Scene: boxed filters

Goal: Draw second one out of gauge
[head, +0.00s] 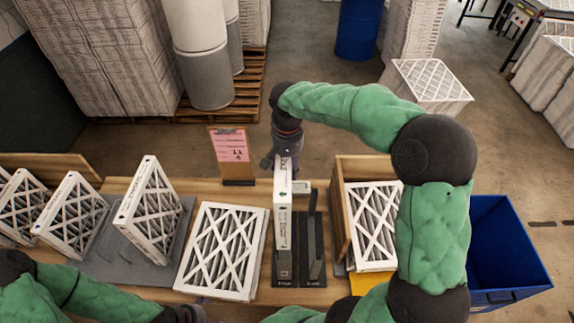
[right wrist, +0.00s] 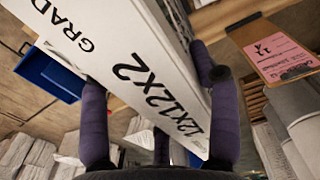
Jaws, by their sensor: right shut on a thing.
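My right gripper (head: 284,160) is shut on the top of a white boxed filter (head: 283,205), which stands upright and edge-on at the dark gauge (head: 313,262). The filter's lower end is at the gauge's left part; I cannot tell whether it is still in the slot. In the right wrist view, the purple fingers (right wrist: 155,125) lie on either side of the filter (right wrist: 150,70), whose white face reads "12x12x2". My left gripper (head: 185,314) is partly in view at the bottom edge; its jaws cannot be made out.
A filter (head: 222,250) lies flat left of the gauge. Several filters stand tilted farther left, one on a grey mat (head: 160,268). A wooden box (head: 341,215) with a filter (head: 372,225) stands right, beside a blue bin (head: 505,250). A pink sign (head: 230,147) stands behind.

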